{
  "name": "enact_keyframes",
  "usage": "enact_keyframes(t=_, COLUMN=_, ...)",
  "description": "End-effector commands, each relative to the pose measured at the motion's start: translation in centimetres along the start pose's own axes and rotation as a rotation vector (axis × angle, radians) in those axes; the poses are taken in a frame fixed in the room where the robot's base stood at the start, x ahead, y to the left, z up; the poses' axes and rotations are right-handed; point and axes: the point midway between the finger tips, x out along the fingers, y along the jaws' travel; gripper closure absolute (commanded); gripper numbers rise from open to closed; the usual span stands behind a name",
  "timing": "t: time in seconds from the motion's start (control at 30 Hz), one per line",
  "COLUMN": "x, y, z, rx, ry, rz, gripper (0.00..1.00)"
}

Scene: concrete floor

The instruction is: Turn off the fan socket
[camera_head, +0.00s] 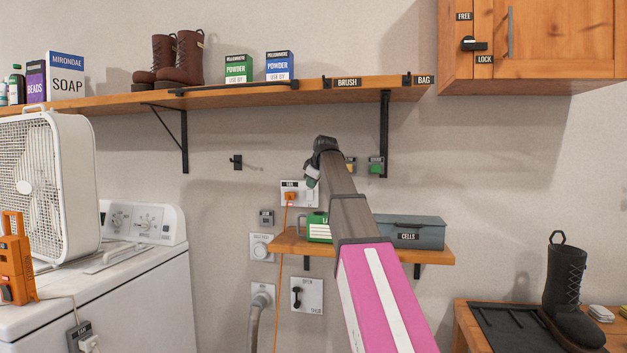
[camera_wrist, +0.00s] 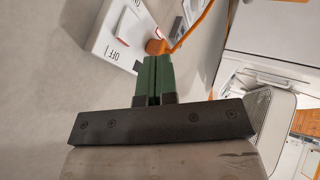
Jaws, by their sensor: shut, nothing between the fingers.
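The fan socket (camera_head: 285,187) is a white wall plate with a label at its top left, above the small shelf. An orange plug (camera_head: 290,196) with an orange cord is in its left part. In the wrist view the plate (camera_wrist: 98,40) shows a white rocker switch (camera_wrist: 130,24), the word OFF and the orange plug (camera_wrist: 156,47). My gripper (camera_head: 311,181) is just in front of the plate's upper right. Its green fingers (camera_wrist: 153,62) are shut and empty, pointing at the plate close to the plug. I cannot tell if they touch it. The rocker's position is unclear.
Below is a small wooden shelf (camera_head: 440,257) with a grey CELLS box (camera_head: 425,238) and a green-and-white container (camera_head: 318,228). A long shelf (camera_head: 225,91) runs above. A white fan (camera_head: 50,185) stands on the washer (camera_head: 150,270) at left. The orange cord hangs down the wall.

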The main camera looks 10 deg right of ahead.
Motion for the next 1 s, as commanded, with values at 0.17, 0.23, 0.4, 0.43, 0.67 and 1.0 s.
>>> enact_keyframes(t=0.17, x=3.5, y=0.0, z=0.0, rx=0.0, ry=-0.001, rz=-0.002, gripper=1.0)
enact_keyframes(t=0.23, x=4.9, y=0.1, z=0.0, rx=0.0, ry=-0.001, rz=-0.002, gripper=1.0)
enact_keyframes(t=0.4, x=6.5, y=1.9, z=-0.2, rx=0.001, ry=0.0, rz=0.0, gripper=1.0)
enact_keyframes(t=0.43, x=6.7, y=2.2, z=-0.2, rx=0.001, ry=0.0, rz=0.0, gripper=1.0)
enact_keyframes(t=0.67, x=7.3, y=3.6, z=-0.2, rx=0.0, ry=0.0, rz=0.0, gripper=1.0)
enact_keyframes(t=1.0, x=7.3, y=3.7, z=-0.2, rx=0.0, ry=0.0, rz=0.0, gripper=1.0)
